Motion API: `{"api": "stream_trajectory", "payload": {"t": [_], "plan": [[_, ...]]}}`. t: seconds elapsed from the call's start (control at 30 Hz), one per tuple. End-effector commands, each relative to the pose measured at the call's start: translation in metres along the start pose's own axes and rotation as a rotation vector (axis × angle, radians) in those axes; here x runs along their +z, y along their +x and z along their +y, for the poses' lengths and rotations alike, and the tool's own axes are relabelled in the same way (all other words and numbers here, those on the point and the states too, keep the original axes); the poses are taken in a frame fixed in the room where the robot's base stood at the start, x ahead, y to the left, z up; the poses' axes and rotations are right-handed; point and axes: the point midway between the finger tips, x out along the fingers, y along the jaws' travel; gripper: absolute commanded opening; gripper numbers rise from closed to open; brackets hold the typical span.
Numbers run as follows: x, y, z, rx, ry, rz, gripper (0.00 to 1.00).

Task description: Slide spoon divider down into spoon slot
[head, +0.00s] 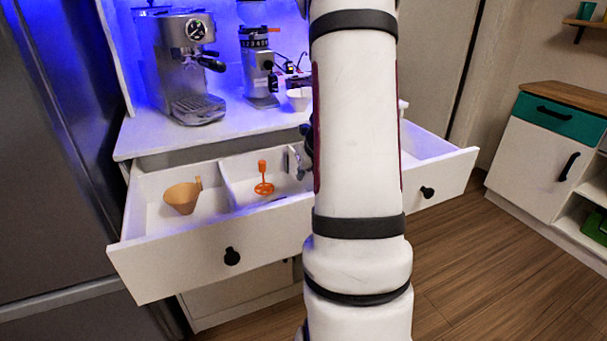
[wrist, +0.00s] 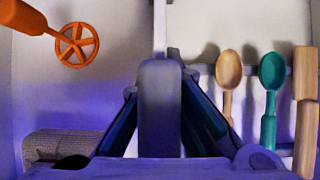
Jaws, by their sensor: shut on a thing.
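My gripper (wrist: 159,92) is over the open drawer (head: 190,262) and shut on the spoon divider (wrist: 160,112), a pale grey upright panel seen nearly end-on between the two dark fingers. In the head view a pale panel edge (head: 292,160) shows beside the gripper, and my arm hides the rest. Beyond the held divider, a thin white partition (wrist: 160,28) runs up the picture. To its right lie a wooden spoon (wrist: 229,72) and a teal spoon (wrist: 271,75). The spoon slot itself is not clearly visible, and I cannot tell whether the divider touches it.
An orange whisk-like tool (head: 263,178) and an orange funnel cup (head: 182,197) are in the drawer's left compartments. Another wooden utensil (wrist: 304,100) is at the far right. A grey textured cylinder (wrist: 60,147) lies lower left. The espresso machine (head: 185,70) and grinder (head: 258,70) stand above.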

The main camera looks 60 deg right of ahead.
Motion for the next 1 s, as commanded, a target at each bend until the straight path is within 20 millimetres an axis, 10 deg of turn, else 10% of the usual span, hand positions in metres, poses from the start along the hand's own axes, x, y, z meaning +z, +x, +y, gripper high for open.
{"api": "stream_trajectory", "payload": {"t": [0.7, 0.83, 1.0], "plan": [[-0.008, 0.013, 0.000, -0.001, 0.001, -0.001, 0.00], [-0.008, 0.012, -0.001, -0.001, 0.001, -0.001, 0.30], [-0.008, 0.012, 0.000, 0.000, 0.001, 0.000, 0.30]]}}
